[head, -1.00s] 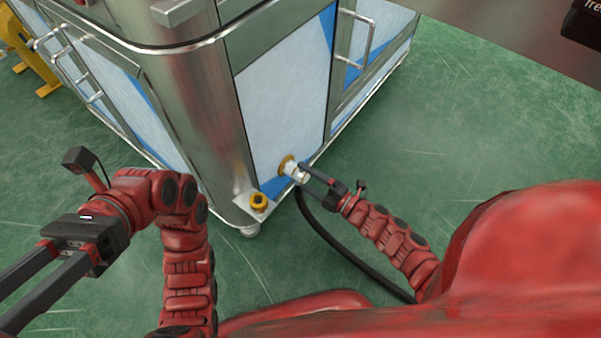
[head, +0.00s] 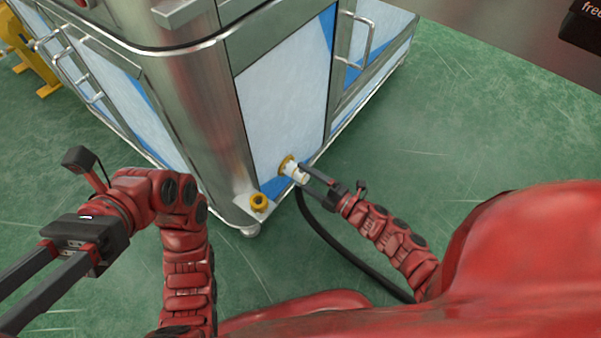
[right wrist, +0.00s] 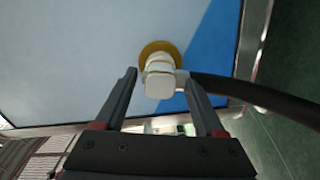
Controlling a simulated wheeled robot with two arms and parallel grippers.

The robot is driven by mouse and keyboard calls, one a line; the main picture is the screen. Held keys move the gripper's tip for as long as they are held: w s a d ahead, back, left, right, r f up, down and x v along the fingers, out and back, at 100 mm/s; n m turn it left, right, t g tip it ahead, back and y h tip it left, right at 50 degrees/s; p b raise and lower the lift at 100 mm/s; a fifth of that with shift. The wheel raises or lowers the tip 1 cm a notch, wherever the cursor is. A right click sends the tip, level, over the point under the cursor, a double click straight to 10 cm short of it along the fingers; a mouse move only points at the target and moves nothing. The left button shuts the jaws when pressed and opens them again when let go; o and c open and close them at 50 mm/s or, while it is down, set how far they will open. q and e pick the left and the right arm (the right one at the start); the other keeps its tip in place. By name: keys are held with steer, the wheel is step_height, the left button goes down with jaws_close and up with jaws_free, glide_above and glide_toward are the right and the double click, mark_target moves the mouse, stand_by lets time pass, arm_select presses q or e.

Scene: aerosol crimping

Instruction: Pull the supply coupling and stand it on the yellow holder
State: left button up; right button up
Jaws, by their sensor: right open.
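The supply coupling (head: 294,172) is white and sits on a yellow ring low on the machine's side panel. A black hose hangs from it. In the right wrist view the coupling (right wrist: 160,78) shows end-on against the yellow ring (right wrist: 160,50). My right gripper (head: 302,174) is open, with one finger on each side of the coupling. I cannot tell whether a finger touches it. The yellow holder (head: 259,202) is an empty ring on a small plate at the machine's bottom corner, left of the coupling. My left gripper (head: 40,295) is at the far left, away from both, with its fingertips out of view.
The metal machine (head: 190,110) with white and blue panels fills the upper middle. The black hose (head: 340,245) runs from the coupling down past my right arm. A yellow stand (head: 35,65) is at the far left. Green floor is clear on the right.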

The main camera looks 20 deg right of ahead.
mark_target(307, 179)
jaws_close()
steer(key=shift+s+d, duration=0.1)
steer(key=shift+d, duration=0.05)
stand_by(0.4)
steer(key=shift+p+v, duration=1)
steer(key=shift+v, duration=1.8)
steer(key=shift+s, duration=0.1)
